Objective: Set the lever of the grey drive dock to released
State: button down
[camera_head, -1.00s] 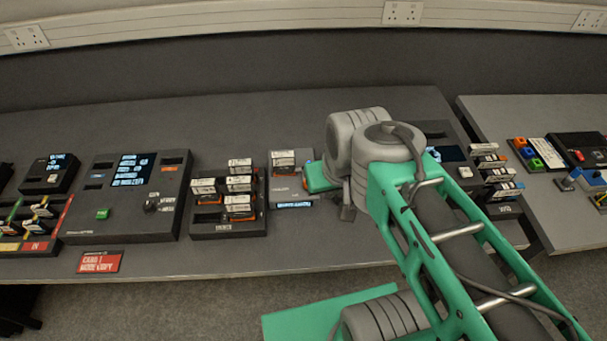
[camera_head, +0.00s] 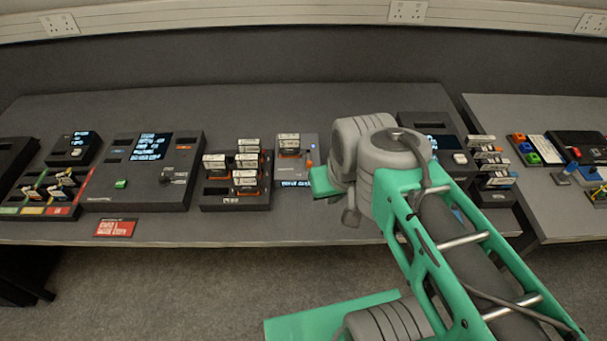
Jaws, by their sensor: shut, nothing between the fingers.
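The grey drive dock (camera_head: 283,172) stands on the table left of my wrist. A white-labelled drive (camera_head: 288,141) with an orange part stands upright in it. A small blue light (camera_head: 313,147) and a lit strip display (camera_head: 295,183) show on the dock. I cannot make out its lever or the lever's position; my wrist and a green part of my arm cover the area at its right side. My gripper (camera_head: 351,217) shows only as a small grey end below my wrist, shut and empty, right of the dock. Whether it touches anything cannot be told.
A dark rack (camera_head: 211,204) with several drives stands close left of the dock. A larger console (camera_head: 98,189) and a red sign (camera_head: 115,228) are further left. Right of my arm is another drive stack (camera_head: 497,180). Bare table lies in front of the dock.

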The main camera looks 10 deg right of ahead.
aim_at(309, 152)
jog(key=u, duration=1.7)
jog(key=i, duration=0.5)
jog(key=u, duration=0.05)
